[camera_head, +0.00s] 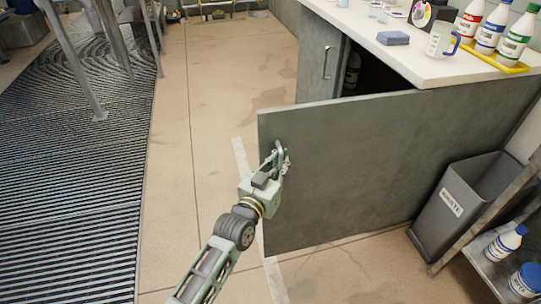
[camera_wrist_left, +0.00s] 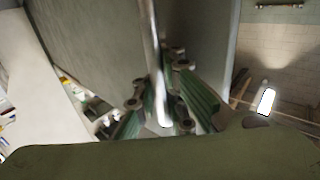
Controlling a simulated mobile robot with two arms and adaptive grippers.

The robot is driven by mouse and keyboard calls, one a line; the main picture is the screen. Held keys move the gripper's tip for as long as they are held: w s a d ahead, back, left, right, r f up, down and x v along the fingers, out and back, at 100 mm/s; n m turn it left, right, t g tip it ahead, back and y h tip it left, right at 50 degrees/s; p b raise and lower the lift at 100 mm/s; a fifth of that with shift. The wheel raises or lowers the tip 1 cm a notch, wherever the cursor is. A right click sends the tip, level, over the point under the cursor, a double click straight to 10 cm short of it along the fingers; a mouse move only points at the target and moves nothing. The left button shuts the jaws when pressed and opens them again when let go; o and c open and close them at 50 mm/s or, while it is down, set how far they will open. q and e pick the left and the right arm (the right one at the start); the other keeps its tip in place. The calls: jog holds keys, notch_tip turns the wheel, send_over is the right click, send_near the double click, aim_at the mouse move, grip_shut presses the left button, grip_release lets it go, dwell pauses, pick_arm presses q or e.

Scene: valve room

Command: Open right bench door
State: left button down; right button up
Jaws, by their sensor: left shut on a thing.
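The right bench door (camera_head: 350,170) is a grey-green panel. It stands swung open, well out from the bench, and the dark cupboard inside (camera_head: 372,75) shows behind it. My left gripper (camera_head: 277,158) is at the door's free edge, at its handle. In the left wrist view the gripper (camera_wrist_left: 168,105) is shut on the upright metal door handle (camera_wrist_left: 152,50), with the green fingers around the bar. In the head view the handle is mostly hidden by the gripper. My right gripper is not in view.
The white bench top (camera_head: 400,55) carries bottles, a blue sponge (camera_head: 393,38) and a jug (camera_head: 440,40). The other bench door has a handle (camera_head: 327,62). A grey waste bin (camera_head: 465,205) and a shelf with bottles (camera_head: 505,242) stand at right. Floor (camera_head: 215,100) left of the door is clear.

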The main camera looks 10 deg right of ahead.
pick_arm(q)
jog(key=shift+w+a+f, duration=0.1)
jog(key=shift+a, duration=0.3)
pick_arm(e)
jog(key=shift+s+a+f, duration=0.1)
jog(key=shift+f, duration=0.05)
pick_arm(q)
jog(key=c, duration=1.8)
grip_release()
jog(key=shift+a, duration=0.3)
jog(key=shift+d, duration=0.2)
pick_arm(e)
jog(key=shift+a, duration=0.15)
pick_arm(q)
jog(key=shift+s, duration=0.25)
jog(key=v, duration=1.1)
jog(key=shift+s+a, duration=0.25)
jog(key=shift+a, duration=0.1)
